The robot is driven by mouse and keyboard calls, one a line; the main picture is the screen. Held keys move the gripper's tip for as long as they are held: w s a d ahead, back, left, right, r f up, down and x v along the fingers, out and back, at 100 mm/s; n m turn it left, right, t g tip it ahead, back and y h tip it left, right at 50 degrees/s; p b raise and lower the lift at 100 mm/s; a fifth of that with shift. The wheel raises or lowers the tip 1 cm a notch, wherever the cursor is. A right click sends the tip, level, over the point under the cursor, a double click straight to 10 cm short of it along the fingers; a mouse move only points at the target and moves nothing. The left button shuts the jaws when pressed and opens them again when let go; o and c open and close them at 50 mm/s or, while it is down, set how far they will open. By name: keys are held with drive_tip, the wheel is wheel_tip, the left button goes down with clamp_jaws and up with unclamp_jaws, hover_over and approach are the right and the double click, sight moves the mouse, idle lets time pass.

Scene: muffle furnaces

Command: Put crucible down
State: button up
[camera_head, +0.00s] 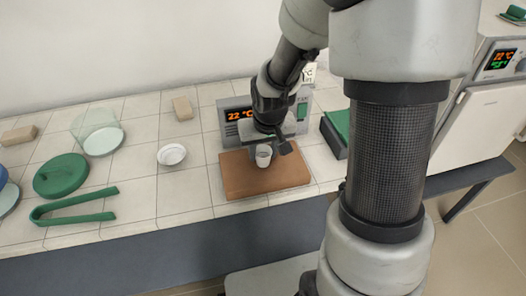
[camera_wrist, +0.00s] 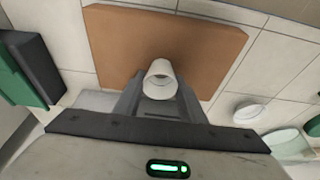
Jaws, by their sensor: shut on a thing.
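A small white crucible (camera_head: 263,155) is between the fingers of my gripper (camera_head: 264,148), over a brown board (camera_head: 240,185) on the tiled bench. The wrist view shows the crucible (camera_wrist: 160,82) with its open mouth visible, and my gripper's fingers (camera_wrist: 160,97) are shut on it from both sides. The board (camera_wrist: 200,45) lies beneath and beyond it in that view. I cannot tell whether the crucible's base touches the board. My wrist hides part of the board's back edge in the head view.
Behind the board stands a device with a 22 °C display (camera_head: 238,114). A white dish (camera_head: 172,154), green tongs (camera_head: 75,207), a green lid (camera_head: 61,175) and a glass vessel (camera_head: 98,133) are to the left. A dark green-topped box (camera_head: 336,133) is close on the right.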

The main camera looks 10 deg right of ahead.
drive_tip(key=shift+f, duration=0.25)
drive_tip(key=o, duration=1.1)
drive_tip(key=shift+r, duration=0.1)
drive_tip(key=shift+r, duration=0.1)
